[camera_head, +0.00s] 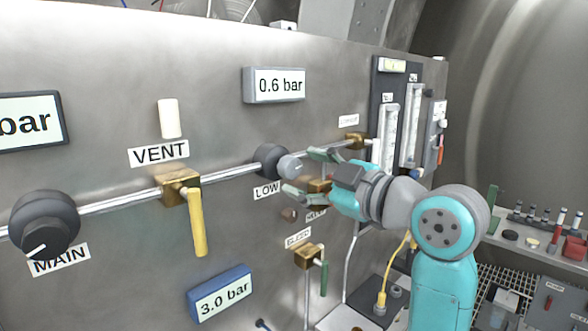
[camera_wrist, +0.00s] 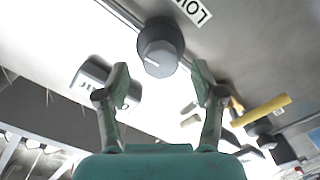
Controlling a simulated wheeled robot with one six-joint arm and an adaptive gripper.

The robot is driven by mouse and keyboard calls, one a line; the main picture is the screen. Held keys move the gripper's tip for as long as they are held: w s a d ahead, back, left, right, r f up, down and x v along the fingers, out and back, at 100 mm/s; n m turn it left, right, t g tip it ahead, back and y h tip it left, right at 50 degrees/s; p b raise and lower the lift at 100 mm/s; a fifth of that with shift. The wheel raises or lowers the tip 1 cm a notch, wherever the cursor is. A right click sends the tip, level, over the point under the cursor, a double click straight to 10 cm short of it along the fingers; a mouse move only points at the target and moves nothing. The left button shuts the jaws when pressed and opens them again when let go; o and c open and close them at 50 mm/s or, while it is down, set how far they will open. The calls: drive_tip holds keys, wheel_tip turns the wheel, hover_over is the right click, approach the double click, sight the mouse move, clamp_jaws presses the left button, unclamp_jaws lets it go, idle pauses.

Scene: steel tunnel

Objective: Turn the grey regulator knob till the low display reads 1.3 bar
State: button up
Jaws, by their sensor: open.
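The grey regulator knob (camera_head: 291,166) sits on the pipe above the LOW label, with a darker body behind its face. In the wrist view the knob (camera_wrist: 160,46) shows a pale pointer line and lies just beyond the fingertips, roughly centred between them. My gripper (camera_head: 307,172) is open, its fingers to the right of the knob in the head view. In the wrist view its fingers (camera_wrist: 161,78) stand apart with nothing held; contact with the knob cannot be seen. The display (camera_head: 276,84) above LOW reads 0.6 bar.
A yellow-handled VENT valve (camera_head: 197,220) and a black MAIN knob (camera_head: 45,223) are to the left. A brass BLEED valve (camera_head: 307,255) is below my gripper. Another display (camera_head: 221,293) reads 3.0 bar. Flow tubes (camera_head: 388,140) stand to the right.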

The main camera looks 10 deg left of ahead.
sight(294, 169)
drive_tip(key=shift+x, duration=1.7)
drive_tip(key=c, duration=1.1)
